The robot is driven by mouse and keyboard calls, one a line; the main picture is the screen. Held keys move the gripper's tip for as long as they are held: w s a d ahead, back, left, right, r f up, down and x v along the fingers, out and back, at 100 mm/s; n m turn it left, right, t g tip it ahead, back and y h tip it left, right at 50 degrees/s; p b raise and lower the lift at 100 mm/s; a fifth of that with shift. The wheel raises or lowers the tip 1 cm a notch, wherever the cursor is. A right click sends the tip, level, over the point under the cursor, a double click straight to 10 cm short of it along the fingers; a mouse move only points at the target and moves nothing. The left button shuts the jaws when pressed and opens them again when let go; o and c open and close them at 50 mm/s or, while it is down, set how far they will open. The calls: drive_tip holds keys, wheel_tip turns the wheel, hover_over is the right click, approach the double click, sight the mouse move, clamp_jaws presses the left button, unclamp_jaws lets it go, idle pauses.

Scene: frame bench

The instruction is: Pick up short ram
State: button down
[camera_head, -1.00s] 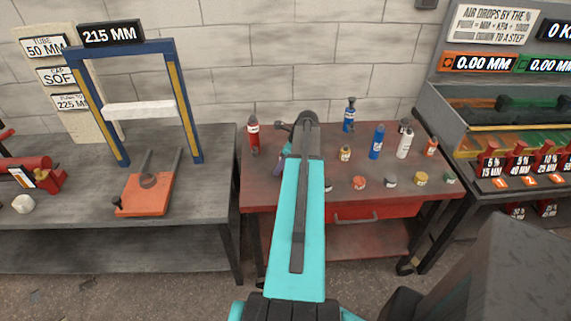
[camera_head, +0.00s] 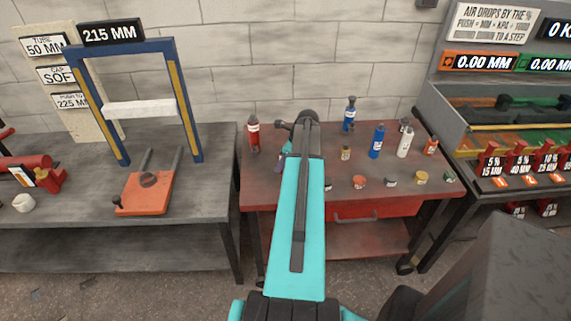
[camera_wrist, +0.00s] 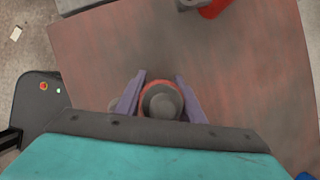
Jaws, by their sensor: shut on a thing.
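My gripper (camera_wrist: 161,97) has its two purple fingers shut on a short round piece, the short ram (camera_wrist: 162,101), with a red-orange rim and a grey round top seen end-on in the wrist view. A finger rests on each side of it, over the red bench top. In the head view one purple finger (camera_head: 278,166) shows left of my teal arm, and the held piece is hidden behind the arm. Whether it is clear of the bench top cannot be told.
The red workbench (camera_head: 262,193) carries a red bottle-like cylinder (camera_head: 253,134) at left, blue ones (camera_head: 376,142) and a white one (camera_head: 404,143) at right, and several small caps along the front. A blue-framed press (camera_head: 187,100) stands on the left bench; a grey rack is at right.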

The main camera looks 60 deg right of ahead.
drive_tip(key=shift+r, duration=0.2)
drive_tip(key=shift+r+b, duration=0.75)
drive_tip(key=shift+r, duration=0.55)
drive_tip(key=shift+s+r, duration=0.1)
drive_tip(key=shift+r, duration=0.2)
drive_tip(key=s+a+r+b, duration=0.1)
drive_tip(key=s+a+b, duration=0.3)
drive_tip(key=s, duration=1)
drive_tip(key=a, duration=0.3)
drive_tip(key=shift+r, duration=0.25)
drive_tip(key=shift+s, duration=0.1)
